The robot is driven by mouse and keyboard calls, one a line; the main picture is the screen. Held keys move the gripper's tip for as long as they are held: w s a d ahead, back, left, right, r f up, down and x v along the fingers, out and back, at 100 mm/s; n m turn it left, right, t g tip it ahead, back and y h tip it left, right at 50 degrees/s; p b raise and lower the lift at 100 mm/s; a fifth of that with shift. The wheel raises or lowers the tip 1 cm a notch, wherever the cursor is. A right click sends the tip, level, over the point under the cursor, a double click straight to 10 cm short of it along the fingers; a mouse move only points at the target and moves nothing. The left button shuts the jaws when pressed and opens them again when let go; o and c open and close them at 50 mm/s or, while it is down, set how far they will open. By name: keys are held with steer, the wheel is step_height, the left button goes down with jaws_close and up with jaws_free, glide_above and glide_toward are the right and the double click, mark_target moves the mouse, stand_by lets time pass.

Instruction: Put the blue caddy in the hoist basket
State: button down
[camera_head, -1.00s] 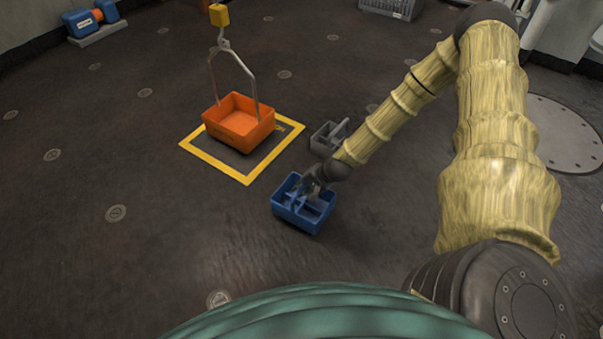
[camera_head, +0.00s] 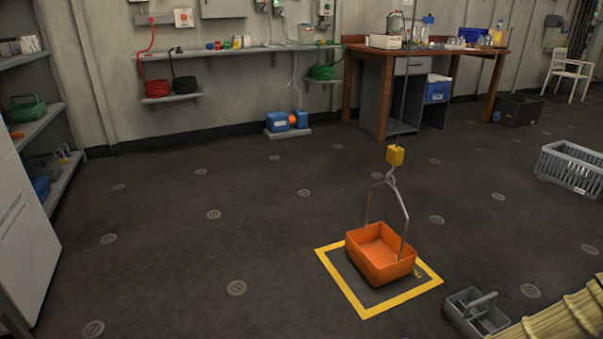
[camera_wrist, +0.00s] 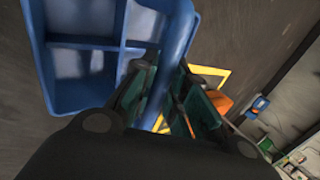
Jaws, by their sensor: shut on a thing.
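The blue caddy (camera_wrist: 85,70) fills the upper left of the wrist view, with its compartments and its handle bar showing. My gripper (camera_wrist: 170,95) is shut on the caddy's handle there. The head view now does not show the caddy or my gripper; only part of my arm enters at its lower right corner. The orange hoist basket (camera_head: 381,262) hangs from a metal bail under a yellow block (camera_head: 396,155). It is within a yellow square marked on the floor and looks empty. A bit of it also shows in the wrist view (camera_wrist: 218,102).
A grey caddy (camera_head: 476,312) stands on the floor right of the yellow square (camera_head: 347,291). A grey crate (camera_head: 572,168) is at the right. A wooden workbench (camera_head: 376,55) and wall shelves are at the back. The floor left of the basket is clear.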

steer(key=w+a+r+n+g+y, duration=0.25)
steer(key=a+r+n, duration=0.35)
steer(key=r, duration=0.5)
steer(key=w+a+r+n+g+y, duration=0.1)
steer(key=w+a+r+n+g, duration=0.2)
steer(key=a+r, duration=0.6)
steer(key=s+a+r+n+p, duration=0.1)
steer(key=s+r+n+p, duration=0.2)
steer(key=r+p, duration=2.8)
steer(key=p, duration=0.5)
steer(key=shift+r, duration=0.15)
steer(key=shift+g, duration=0.25)
